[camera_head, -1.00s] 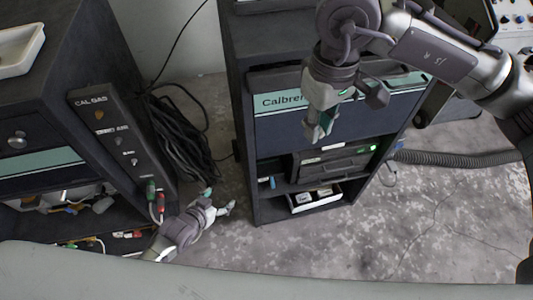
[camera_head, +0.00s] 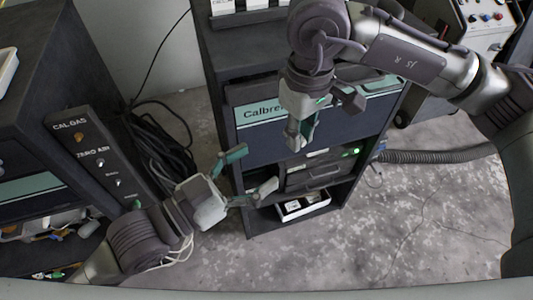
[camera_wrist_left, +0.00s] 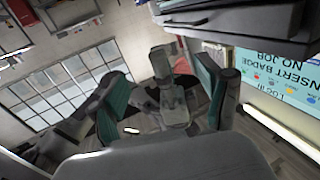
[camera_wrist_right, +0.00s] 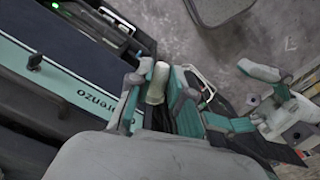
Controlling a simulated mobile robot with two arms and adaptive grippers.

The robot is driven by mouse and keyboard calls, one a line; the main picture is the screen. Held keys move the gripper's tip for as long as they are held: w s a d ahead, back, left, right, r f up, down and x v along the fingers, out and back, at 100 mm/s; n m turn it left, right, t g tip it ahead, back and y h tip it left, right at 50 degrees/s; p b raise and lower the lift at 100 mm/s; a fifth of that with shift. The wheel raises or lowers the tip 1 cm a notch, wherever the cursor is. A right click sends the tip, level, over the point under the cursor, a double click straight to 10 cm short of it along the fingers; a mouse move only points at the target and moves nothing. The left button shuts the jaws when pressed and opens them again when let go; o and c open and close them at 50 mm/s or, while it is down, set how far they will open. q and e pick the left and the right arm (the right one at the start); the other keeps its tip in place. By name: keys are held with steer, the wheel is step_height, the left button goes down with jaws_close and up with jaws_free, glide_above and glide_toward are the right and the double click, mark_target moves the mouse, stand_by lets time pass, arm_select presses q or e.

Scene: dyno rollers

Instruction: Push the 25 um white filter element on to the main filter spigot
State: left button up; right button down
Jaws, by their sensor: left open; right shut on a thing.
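A pale cylinder, which looks like the white filter element (camera_wrist_right: 157,84), stands between the fingers of my right gripper (camera_wrist_right: 154,92) in the right wrist view. In the head view the right gripper (camera_head: 300,135) points down in front of the Calbrenzo cabinet, shut, and the element is hard to make out. My left gripper (camera_head: 252,171) is open and empty, to the lower left of the right one. Its spread fingers also show in the left wrist view (camera_wrist_left: 163,97) and at the right of the right wrist view (camera_wrist_right: 243,98). I cannot make out the main filter spigot.
The Calbrenzo cabinet (camera_head: 346,118) has a unit with a green light (camera_head: 326,167) and a white tray (camera_head: 303,206) below. The cal gas panel (camera_head: 101,160) and dark cables (camera_head: 165,150) are at left. A grey hose (camera_head: 435,156) crosses open floor at right.

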arm_select(q)
steer(key=x, duration=1.1)
steer(key=shift+w+d, duration=0.25)
steer(key=shift+d, duration=0.05)
steer(key=c, duration=1.3)
arm_select(e)
steer(key=c, duration=1)
jaws_free()
